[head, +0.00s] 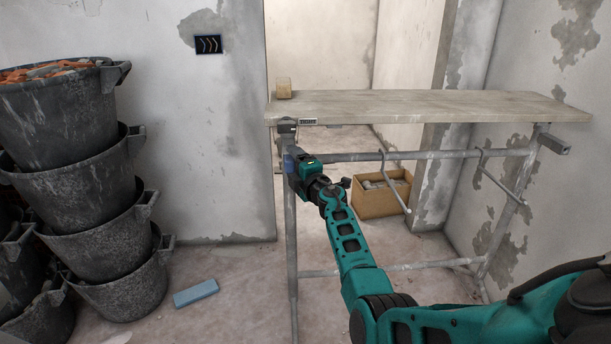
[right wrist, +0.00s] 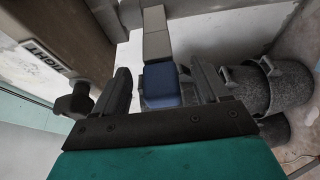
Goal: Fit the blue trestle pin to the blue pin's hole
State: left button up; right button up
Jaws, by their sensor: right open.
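The blue trestle pin (head: 288,163) is at the left post of the trestle (head: 291,230), just below the board. In the right wrist view, a blue block-shaped end of the pin (right wrist: 161,86) lies between my right gripper's fingers, with gaps beside it. My right gripper (head: 290,158) is open around it; its two dark fingers also show in the right wrist view (right wrist: 163,88). The blue pin's hole is hidden by the gripper and post, and I cannot tell how far the pin is in. My left gripper is not in view.
A wooden board (head: 430,103) lies on the trestle, with a small tan block (head: 283,88) at its left end. Stacked black buckets (head: 90,200) stand at left. A light blue block (head: 196,292) lies on the floor. A brown box (head: 381,196) stands behind the trestle.

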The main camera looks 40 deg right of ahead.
jog(key=s+a+p, duration=0.2)
jog(key=s+p, duration=0.3)
jog(key=s, duration=0.7)
jog(key=shift+s, duration=0.35)
